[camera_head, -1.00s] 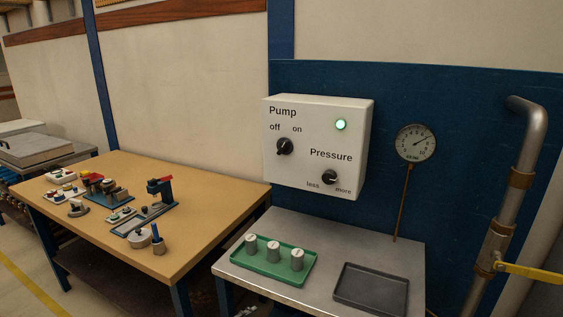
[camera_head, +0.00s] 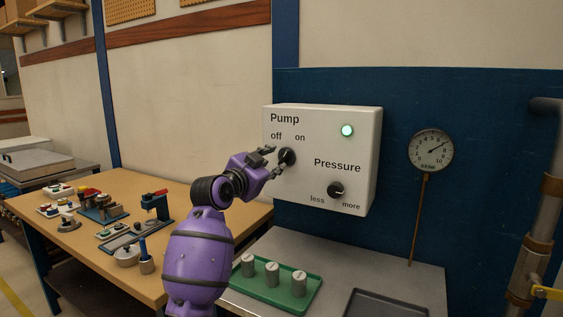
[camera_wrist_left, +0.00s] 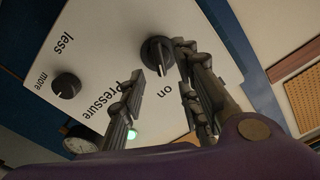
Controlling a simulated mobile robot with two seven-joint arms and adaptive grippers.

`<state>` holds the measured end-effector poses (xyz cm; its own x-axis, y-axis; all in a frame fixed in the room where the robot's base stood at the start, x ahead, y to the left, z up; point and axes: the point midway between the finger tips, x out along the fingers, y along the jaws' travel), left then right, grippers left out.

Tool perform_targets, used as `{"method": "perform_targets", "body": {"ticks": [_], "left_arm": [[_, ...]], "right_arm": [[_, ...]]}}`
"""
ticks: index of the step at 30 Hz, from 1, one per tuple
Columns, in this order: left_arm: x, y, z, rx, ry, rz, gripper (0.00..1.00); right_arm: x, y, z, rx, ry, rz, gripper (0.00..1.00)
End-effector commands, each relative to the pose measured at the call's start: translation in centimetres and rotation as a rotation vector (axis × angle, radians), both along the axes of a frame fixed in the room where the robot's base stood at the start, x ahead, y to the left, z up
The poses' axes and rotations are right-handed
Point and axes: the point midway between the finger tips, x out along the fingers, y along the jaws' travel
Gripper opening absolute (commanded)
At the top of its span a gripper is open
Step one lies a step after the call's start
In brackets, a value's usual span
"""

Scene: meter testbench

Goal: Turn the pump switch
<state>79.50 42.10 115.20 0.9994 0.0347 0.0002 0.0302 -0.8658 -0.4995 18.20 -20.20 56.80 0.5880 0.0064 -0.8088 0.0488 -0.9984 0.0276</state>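The pump switch (camera_head: 287,156) is a round black knob on the white control box (camera_head: 300,192), below the words "off" and "on". In the left wrist view the knob (camera_wrist_left: 157,55) shows a pale mark that seems to point toward "on". The green lamp (camera_head: 347,131) on the box is lit. My left gripper (camera_head: 272,161) is at the knob with its fingers apart. My right gripper is out of view.
The black pressure knob (camera_head: 337,190) sits lower right on the box. A round gauge (camera_head: 431,150) stands right of it. Below are a green tray (camera_head: 309,293) with metal cylinders and a dark tray (camera_head: 385,303). A wooden table (camera_head: 190,235) with small devices is at left.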

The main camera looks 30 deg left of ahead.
Motion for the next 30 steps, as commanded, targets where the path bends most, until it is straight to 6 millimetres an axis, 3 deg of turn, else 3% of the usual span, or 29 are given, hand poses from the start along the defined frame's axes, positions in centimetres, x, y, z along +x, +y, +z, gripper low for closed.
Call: {"method": "perform_targets", "body": {"ticks": [3, 9, 20, 27, 30], "left_arm": [[2.1, 0.0, 0.1, -0.004, -0.001, -0.001, 0.30], [4.5, 0.1, 0.0, -0.002, 0.000, -0.001, 0.30], [5.2, 0.1, 0.0, 0.000, 0.000, 0.000, 0.30], [5.2, 0.1, 0.0, 0.000, 0.000, 0.000, 0.02], [5.2, 0.1, 0.0, 0.000, 0.000, 0.000, 0.00]], "right_arm": [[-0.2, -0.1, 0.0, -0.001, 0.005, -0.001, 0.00], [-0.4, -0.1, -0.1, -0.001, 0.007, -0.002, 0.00], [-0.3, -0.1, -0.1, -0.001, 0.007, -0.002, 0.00], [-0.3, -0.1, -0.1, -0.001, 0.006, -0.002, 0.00], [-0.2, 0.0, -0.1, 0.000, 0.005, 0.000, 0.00]]}}
